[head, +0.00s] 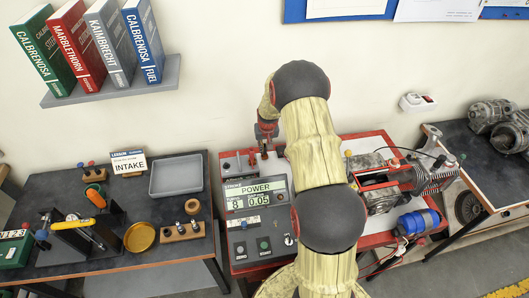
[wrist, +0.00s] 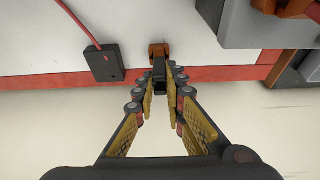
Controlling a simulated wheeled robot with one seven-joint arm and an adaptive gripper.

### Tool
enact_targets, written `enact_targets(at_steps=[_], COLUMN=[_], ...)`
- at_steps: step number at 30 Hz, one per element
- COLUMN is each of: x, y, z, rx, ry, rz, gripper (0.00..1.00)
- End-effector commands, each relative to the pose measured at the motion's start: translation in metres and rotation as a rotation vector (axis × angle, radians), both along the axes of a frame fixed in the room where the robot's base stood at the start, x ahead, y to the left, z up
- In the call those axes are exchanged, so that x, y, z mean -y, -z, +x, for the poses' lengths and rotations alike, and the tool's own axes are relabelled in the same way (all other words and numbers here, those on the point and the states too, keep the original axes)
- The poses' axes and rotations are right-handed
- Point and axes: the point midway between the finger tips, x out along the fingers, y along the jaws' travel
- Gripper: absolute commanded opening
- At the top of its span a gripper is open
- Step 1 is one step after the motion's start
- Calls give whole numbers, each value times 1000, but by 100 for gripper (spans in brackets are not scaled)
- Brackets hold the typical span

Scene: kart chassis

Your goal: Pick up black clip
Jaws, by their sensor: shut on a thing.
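The black clip (wrist: 159,72) is between the tips of my gripper (wrist: 160,88) in the wrist view. The fingers are drawn close together and are shut on it. An orange-brown piece (wrist: 159,48) shows just beyond the clip; I cannot tell whether they are joined. In the head view my gripper (head: 265,138) points down over the back edge of the red-framed bench (head: 340,138), left of my arm. The clip is too small there to make out clearly.
A black block (wrist: 103,63) with a red wire lies left of the clip. A grey housing (wrist: 265,28) is at upper right. The power display panel (head: 256,195) stands in front of my gripper. A grey tray (head: 176,175) is on the left table, and a book shelf (head: 110,82) hangs above.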

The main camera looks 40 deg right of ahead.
Motion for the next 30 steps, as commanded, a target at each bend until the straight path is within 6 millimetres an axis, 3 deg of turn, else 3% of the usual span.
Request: enact_targets(at_steps=[14,21,30], x=[0,0,-17], y=[-6,-36,-80], z=[1,1,-35], rx=[2,4,4], ry=[0,0,0], rz=[-1,-2,-2], gripper=[0,0,0])
